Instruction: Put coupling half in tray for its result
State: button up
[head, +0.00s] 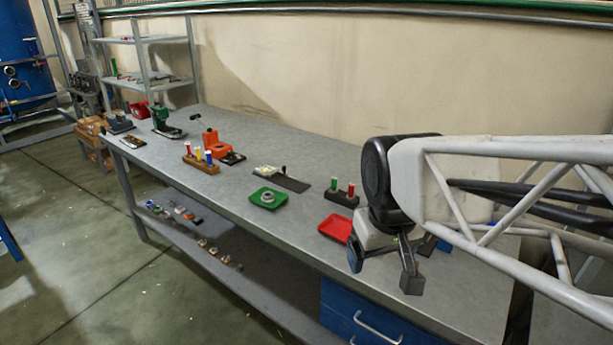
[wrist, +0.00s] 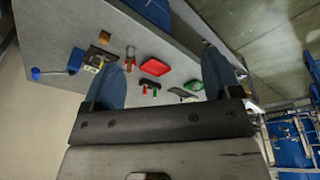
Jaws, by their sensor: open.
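A round grey metal piece (head: 267,197), which looks like the coupling half, sits in the green tray (head: 256,201) near the bench's front edge. An empty-looking red tray (head: 333,226) lies to its right, nearer my arm. In the wrist view the red tray (wrist: 155,67) shows between the fingers and the green tray (wrist: 194,84) beside the right finger. My gripper (head: 384,268) is open and empty, right of the red tray and above the bench's front side. It also shows in the wrist view (wrist: 160,82), fingers wide apart.
A dark block with red and green cylinders (head: 342,196) stands behind the red tray. A gauge-like item with a dark strip (head: 283,178) lies behind the green tray. An orange device (head: 212,145) and a wooden block with coloured cylinders (head: 201,163) stand further left. Bench (head: 230,190) between is clear.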

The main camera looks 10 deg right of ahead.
jog(key=s+f+m, duration=0.1)
jog(key=s+f, duration=0.1)
jog(key=s, duration=0.3)
jog(key=shift+s+d+f+m, duration=0.25)
jog(key=shift+f+m, duration=0.05)
dwell(1.0)
